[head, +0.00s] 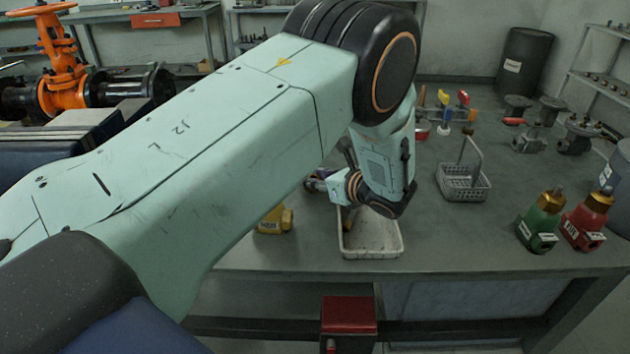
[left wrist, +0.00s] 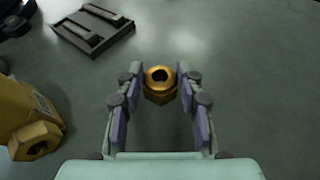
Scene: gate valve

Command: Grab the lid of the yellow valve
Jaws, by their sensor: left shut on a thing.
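The yellow valve (head: 275,220) stands on the table left of the white tray in the head view, partly behind my left arm. Its yellow body (left wrist: 30,120) also fills the left edge of the left wrist view. The brass lid (left wrist: 159,82), a hex piece with a round dark hole, is apart from the valve body. My left gripper (left wrist: 158,78) is shut on the lid, with one finger on each side. In the head view my left gripper (head: 325,183) is mostly hidden by its own wrist. My right gripper is not in view.
A white tray (head: 372,250) sits just below my left wrist. A grey basket (head: 464,186), a green valve (head: 540,222) and a red valve (head: 585,225) stand to the right. A dark slotted block (left wrist: 92,28) lies beyond the fingers in the left wrist view.

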